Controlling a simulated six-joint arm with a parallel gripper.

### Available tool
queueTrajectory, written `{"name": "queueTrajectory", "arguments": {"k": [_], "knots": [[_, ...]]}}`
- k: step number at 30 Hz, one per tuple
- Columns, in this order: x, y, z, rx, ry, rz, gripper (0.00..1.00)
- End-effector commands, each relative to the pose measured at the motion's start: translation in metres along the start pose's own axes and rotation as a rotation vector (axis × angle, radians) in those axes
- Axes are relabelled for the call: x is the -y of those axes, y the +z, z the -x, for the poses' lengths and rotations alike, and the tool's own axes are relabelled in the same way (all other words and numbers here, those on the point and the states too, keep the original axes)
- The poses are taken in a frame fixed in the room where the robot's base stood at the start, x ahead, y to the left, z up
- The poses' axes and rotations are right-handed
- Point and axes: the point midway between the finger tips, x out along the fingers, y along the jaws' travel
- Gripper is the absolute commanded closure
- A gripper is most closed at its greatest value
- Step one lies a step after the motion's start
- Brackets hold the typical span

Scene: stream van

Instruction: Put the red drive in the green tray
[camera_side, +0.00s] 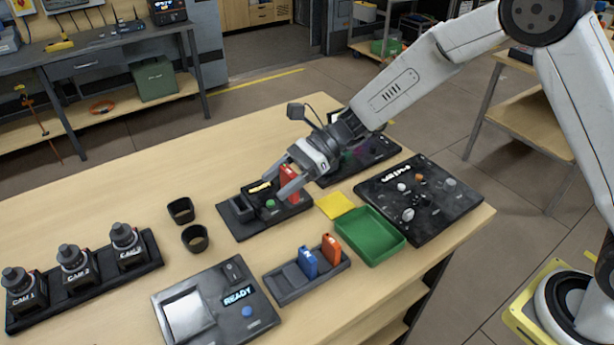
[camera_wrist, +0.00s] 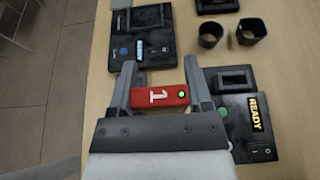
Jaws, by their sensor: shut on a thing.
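My gripper (camera_side: 284,189) is shut on the red drive (camera_side: 290,174), which it holds upright at the dark dock with a yellow label (camera_side: 240,232). In the wrist view the red drive (camera_wrist: 160,96), marked 1 with a green light, lies between the two fingers of my gripper (camera_wrist: 159,76). I cannot tell whether its lower end is clear of the dock. The green tray (camera_side: 369,246) lies to the right and nearer the camera in the side view, open and empty.
A rack (camera_side: 283,292) with a blue drive (camera_side: 308,262) and an orange drive (camera_side: 331,249) stands left of the tray. A yellow pad (camera_side: 334,206) and a dark control panel (camera_side: 445,218) flank the tray. Two black cups (camera_side: 181,211) stand left of the dock.

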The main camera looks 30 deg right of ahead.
Motion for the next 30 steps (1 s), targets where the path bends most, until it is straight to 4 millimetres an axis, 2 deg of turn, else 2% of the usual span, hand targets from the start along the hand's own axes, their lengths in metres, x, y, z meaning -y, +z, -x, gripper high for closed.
{"name": "queueTrajectory", "arguments": {"k": [5,11,17,21,30], "knots": [[-0.008,-0.009,0.016,0.0,-0.004,-0.003,1.0],[-0.032,-0.026,0.051,0.0,-0.007,-0.005,1.0],[-0.072,-0.046,0.093,0.0,-0.008,-0.005,1.0],[-0.106,-0.057,0.116,0.0,-0.006,-0.005,1.0],[-0.18,-0.067,0.148,0.001,-0.004,-0.003,1.0]]}}
